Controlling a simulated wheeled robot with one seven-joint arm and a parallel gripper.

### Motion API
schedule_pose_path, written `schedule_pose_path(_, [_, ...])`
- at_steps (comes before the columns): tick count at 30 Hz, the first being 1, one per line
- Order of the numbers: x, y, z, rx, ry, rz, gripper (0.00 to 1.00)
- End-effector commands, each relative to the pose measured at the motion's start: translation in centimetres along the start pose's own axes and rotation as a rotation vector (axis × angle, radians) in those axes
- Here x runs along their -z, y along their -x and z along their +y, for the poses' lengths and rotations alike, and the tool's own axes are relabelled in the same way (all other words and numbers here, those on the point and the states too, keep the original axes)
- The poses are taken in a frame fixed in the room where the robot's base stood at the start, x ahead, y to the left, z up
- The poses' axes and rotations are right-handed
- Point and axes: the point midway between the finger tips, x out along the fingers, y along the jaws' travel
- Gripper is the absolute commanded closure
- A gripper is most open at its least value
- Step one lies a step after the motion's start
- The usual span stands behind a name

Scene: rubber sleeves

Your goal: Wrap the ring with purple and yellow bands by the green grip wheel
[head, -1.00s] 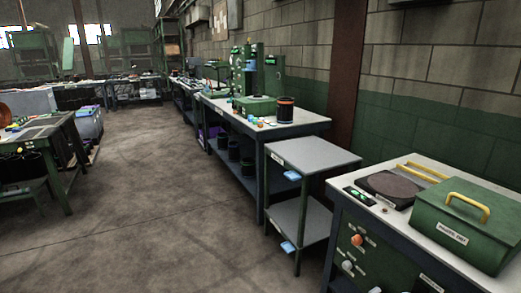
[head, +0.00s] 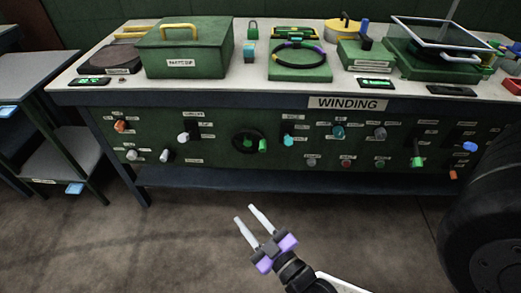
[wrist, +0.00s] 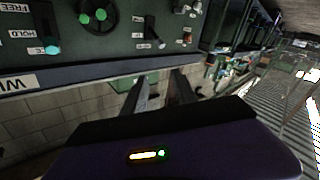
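The dark ring with purple and yellow bands (head: 318,50) lies on a low green block (head: 300,75) at the back middle of the winding bench. The wheel with the green grip (head: 249,142) is on the bench's front panel, below and left of the ring; its grip sits at its right side. In the wrist view, a dark wheel with green parts (wrist: 97,15) shows upside down at the top. My gripper (head: 249,216) is open and empty, over the floor in front of the panel. Its two fingers are apart in the wrist view (wrist: 160,90).
The bench top (head: 215,88) also holds a green box with a yellow handle (head: 188,55) and a glass-lidded green unit (head: 437,50). Several knobs surround the wheel. A black tyre-like shape (head: 490,215) fills the lower right. A grey two-shelf stand (head: 45,75) is at left. Floor in front is clear.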

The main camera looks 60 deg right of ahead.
Motion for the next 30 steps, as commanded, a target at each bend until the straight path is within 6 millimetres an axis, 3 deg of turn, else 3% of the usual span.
schedule_pose_path(1, [-2.6,-2.4,0.6,-0.058,0.034,0.012,0.66])
schedule_pose_path(3, [-4.9,-5.1,1.8,-0.127,0.088,0.019,0.66])
schedule_pose_path(9, [-10.7,-12.5,7.5,-0.326,0.254,0.020,0.66])
schedule_pose_path(12, [-12.8,-15.2,10.8,-0.408,0.331,0.010,0.66])
schedule_pose_path(18, [-14.7,-17.9,15.4,-0.506,0.426,-0.012,0.66])
schedule_pose_path(23, [-14.9,-18.8,16.6,-0.524,0.445,-0.016,0.66])
schedule_pose_path(30, [-14.5,-21.8,18.1,-0.522,0.445,-0.015,0.66])
